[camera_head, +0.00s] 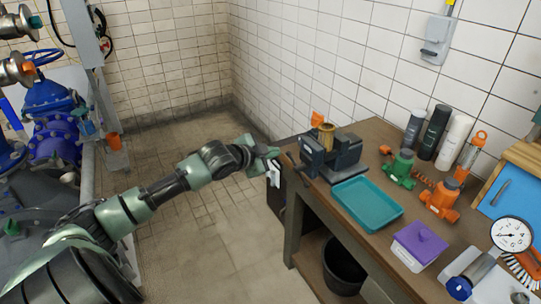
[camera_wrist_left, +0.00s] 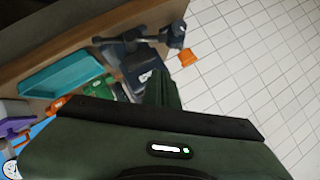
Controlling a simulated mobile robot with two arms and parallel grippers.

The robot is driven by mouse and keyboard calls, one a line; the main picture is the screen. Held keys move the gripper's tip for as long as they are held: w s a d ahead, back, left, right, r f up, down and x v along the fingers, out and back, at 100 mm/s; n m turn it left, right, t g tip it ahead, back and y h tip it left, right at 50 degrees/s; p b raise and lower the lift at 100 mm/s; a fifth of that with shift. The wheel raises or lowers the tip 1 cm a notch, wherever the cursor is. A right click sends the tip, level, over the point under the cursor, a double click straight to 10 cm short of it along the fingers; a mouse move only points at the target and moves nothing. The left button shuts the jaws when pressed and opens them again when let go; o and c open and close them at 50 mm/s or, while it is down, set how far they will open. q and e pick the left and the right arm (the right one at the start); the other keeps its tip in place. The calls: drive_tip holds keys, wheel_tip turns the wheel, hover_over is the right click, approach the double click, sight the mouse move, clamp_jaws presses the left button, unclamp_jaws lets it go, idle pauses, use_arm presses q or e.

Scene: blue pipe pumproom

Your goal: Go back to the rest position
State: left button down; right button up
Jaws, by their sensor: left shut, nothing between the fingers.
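My left gripper (camera_head: 272,153) is at the end of the green and black arm that reaches in from the left in the head view. It is shut and empty, close to the left end of the workbench and beside the dark vise (camera_head: 330,150). A brass-coloured part (camera_head: 326,134) sits upright at the vise. In the left wrist view the green fingers (camera_wrist_left: 163,88) show together, with the vise (camera_wrist_left: 128,50) beyond them. My right gripper is in neither view.
The workbench (camera_head: 380,133) carries a teal tray (camera_head: 368,203), a green valve (camera_head: 400,167), an orange valve (camera_head: 440,200), a purple-lidded box (camera_head: 420,243), several bottles and a gauge (camera_head: 511,235). A black bucket (camera_head: 343,270) stands under it. Blue pipework (camera_head: 55,105) is at left. The tiled floor between is clear.

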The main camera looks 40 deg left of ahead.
use_arm(q)
drive_tip(key=shift+v, duration=0.8)
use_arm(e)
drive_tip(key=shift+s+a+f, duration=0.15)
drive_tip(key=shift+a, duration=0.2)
use_arm(q)
drive_tip(key=shift+r, duration=0.1)
drive_tip(key=shift+d, duration=0.1)
